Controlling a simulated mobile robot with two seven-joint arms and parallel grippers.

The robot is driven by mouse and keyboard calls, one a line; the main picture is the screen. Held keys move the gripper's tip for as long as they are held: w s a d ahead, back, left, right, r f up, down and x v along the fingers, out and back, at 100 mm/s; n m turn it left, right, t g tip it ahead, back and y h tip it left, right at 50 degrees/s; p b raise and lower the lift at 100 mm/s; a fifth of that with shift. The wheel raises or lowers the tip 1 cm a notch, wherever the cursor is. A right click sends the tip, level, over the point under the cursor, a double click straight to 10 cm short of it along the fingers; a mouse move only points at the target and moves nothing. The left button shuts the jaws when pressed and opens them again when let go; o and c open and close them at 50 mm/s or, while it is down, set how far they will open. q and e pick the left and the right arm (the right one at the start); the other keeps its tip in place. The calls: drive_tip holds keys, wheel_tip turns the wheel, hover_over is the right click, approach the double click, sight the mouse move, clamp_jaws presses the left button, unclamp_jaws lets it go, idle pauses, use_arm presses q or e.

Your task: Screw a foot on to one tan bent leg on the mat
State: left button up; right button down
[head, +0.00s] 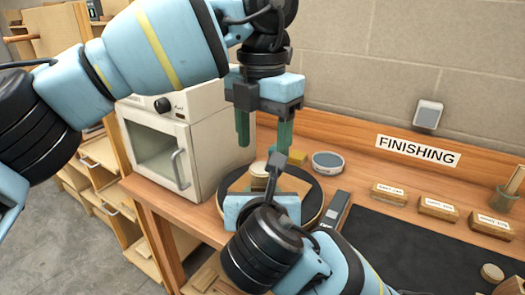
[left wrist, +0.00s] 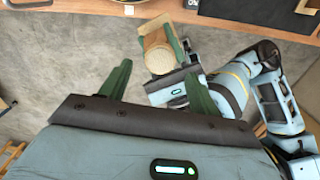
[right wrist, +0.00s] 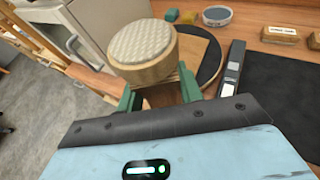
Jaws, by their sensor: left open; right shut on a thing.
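My right gripper (right wrist: 160,90) is shut on a tan wooden piece, which looks like a bent leg (left wrist: 155,27), above the bench's front edge. A round wooden foot (right wrist: 143,48) with a grey textured pad sits at its end, pad facing the right wrist camera. It also shows in the left wrist view (left wrist: 159,60) and the head view (head: 258,169). I cannot tell whether its thread is seated. Another round foot (head: 492,271) lies on the black mat (head: 405,245).
A cream oven (head: 160,150) stands at the left of the bench. A black-rimmed round stand (head: 313,190), a grey round dish (head: 327,161) and a yellow block (head: 297,158) lie behind my right gripper. A dark bar (head: 336,208) lies beside the mat. Labelled blocks (head: 438,207) line the back.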

sight(262, 169)
use_arm(q)
drive_tip(key=shift+c, duration=0.4)
drive_tip(key=n, duration=0.1)
drive_tip(key=r+n, duration=0.1)
drive_tip(key=n, duration=0.2)
drive_tip(key=shift+r+n, duration=0.3)
drive_tip(key=n, duration=0.2)
drive_tip(key=r+n, duration=0.1)
drive_tip(key=n, duration=0.1)
drive_tip(key=r+n, duration=0.1)
drive_tip(key=n, duration=0.1)
drive_tip(key=shift+f, duration=0.1)
drive_tip(key=shift+f, duration=4)
